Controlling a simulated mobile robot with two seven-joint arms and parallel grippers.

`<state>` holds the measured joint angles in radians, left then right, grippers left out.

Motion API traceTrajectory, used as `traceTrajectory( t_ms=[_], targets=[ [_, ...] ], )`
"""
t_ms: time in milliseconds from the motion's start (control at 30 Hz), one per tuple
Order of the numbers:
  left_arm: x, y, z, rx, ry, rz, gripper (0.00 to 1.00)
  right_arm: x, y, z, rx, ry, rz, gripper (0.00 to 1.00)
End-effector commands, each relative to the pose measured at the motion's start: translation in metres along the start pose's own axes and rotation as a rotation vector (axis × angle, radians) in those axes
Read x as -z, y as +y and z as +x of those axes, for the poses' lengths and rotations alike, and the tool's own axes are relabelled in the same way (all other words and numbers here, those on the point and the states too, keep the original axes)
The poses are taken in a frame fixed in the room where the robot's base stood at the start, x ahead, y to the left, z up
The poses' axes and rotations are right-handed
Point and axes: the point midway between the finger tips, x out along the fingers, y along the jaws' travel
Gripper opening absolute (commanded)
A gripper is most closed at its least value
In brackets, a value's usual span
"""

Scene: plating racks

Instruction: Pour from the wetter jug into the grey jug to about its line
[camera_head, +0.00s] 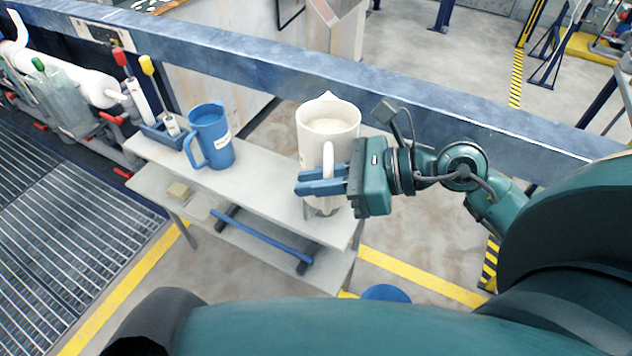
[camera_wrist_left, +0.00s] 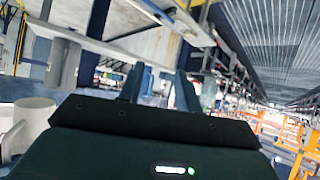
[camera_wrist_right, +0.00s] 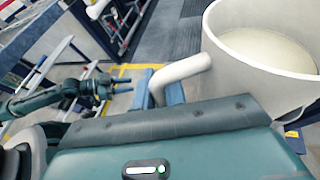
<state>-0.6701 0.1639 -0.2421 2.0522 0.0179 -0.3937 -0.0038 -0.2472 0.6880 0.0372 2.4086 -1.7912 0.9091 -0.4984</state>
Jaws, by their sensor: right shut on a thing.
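A pale grey-white jug (camera_head: 345,113) with whitish liquid shows above the right end of the bench. My right gripper (camera_head: 322,181) is shut on its handle; the right wrist view shows the handle (camera_wrist_right: 183,72) between the fingers, and the liquid surface. The jug looks close to upright. Its lower part is partly hidden, so I cannot tell what is beneath it. A blue jug (camera_head: 211,146) with an unreadable white label stands upright on the bench. My left gripper (camera_wrist_left: 160,80) is open and empty, outside the head view. A pale jug (camera_wrist_left: 30,120) also shows in the left wrist view.
The grey bench (camera_head: 262,178) has free room between the jugs. A blue holder (camera_head: 160,137) with red and yellow handled tools stands at its left end. A blue rail (camera_head: 250,50) runs behind.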

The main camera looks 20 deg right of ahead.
Motion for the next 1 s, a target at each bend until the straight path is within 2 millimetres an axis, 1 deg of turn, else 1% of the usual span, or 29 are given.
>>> traceTrajectory(
  t_ms=[33,267,300,400,567,700,867,900,1000],
  targets=[
    [0.001,-0.001,-0.003,0.004,-0.010,-0.002,0.35,-0.007,-0.005,-0.002,-0.005,-0.001,0.017,0.00],
    [0.001,-0.007,-0.007,0.025,-0.035,-0.013,0.35,-0.014,-0.025,-0.001,-0.047,0.015,0.132,0.00],
    [-0.006,-0.009,-0.003,0.030,-0.039,-0.016,0.35,-0.007,-0.025,0.002,-0.053,0.018,0.147,0.00],
    [-0.009,-0.009,0.002,0.030,-0.033,-0.018,0.35,0.004,-0.025,0.005,-0.065,0.023,0.179,0.00],
    [-0.007,-0.005,0.005,0.020,-0.016,-0.017,0.35,0.017,-0.025,0.010,-0.082,0.030,0.228,0.00],
    [-0.001,-0.001,0.006,0.005,0.009,-0.009,0.35,0.029,-0.026,0.015,-0.098,0.037,0.270,0.00],
    [-0.002,0.001,0.007,-0.005,0.019,0.006,0.35,0.042,-0.027,0.019,-0.115,0.044,0.321,0.00],
    [0.002,0.001,0.006,-0.006,0.023,0.008,0.35,0.040,-0.027,0.019,-0.117,0.044,0.327,0.00],
    [0.004,0.001,0.005,-0.006,0.026,0.008,0.35,0.039,-0.027,0.018,-0.117,0.043,0.324,0.00]
  ],
)
